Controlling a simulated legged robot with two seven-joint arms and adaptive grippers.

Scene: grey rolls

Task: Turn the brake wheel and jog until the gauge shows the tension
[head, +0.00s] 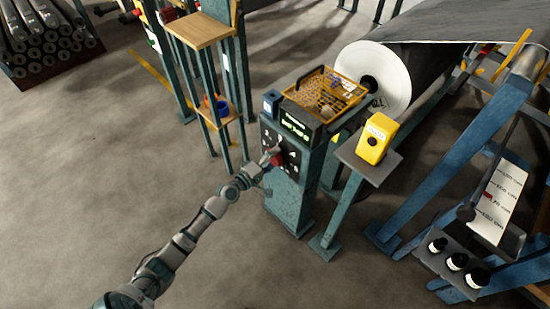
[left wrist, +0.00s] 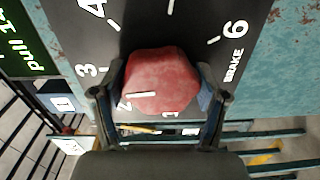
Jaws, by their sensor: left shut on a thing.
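The red brake wheel (head: 276,160) is on the dark dial panel of the teal console (head: 290,190). In the left wrist view the wheel (left wrist: 162,75) fills the middle, with white dial numbers and the word BRAKE around it. My left gripper (head: 268,164) is shut on the wheel, one finger on each side in the wrist view (left wrist: 162,92). A green-lit display (head: 296,127) sits above the dial; its text begins "pull" in the wrist view (left wrist: 22,40), and the rest is cut off. My right gripper is not in view.
A yellow box (head: 375,140) stands on a grey stand right of the console. Behind is a big paper roll (head: 385,85). A wooden-shelved rack (head: 200,30) stands left of the console.

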